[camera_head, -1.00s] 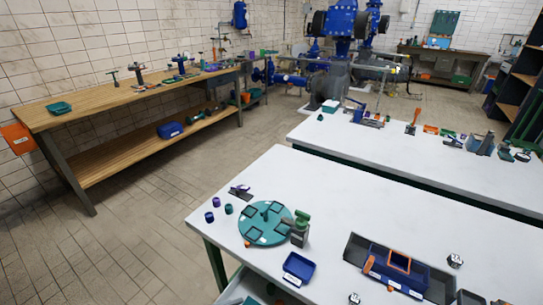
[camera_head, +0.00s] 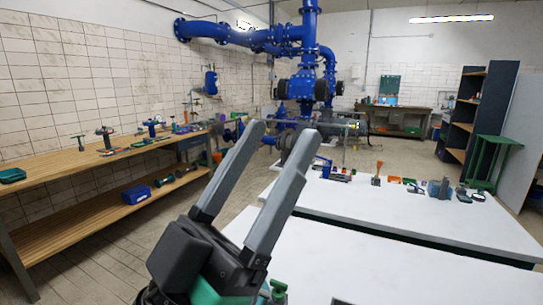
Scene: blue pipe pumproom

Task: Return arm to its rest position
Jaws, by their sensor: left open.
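My left gripper (camera_head: 282,135) stands in the lower middle of the head view, with its two long grey fingers pointing up and spread apart. It is open and nothing shows between the fingers. It is raised in front of the near white table (camera_head: 330,260) and hides the left part of that table. My right gripper is not in view.
A second white table (camera_head: 400,207) with several small tools stands behind the near one. A wooden workbench (camera_head: 75,166) with tools and a blue bin (camera_head: 136,194) runs along the left wall. Blue pipes (camera_head: 250,38) and dark shelves (camera_head: 467,112) stand at the back.

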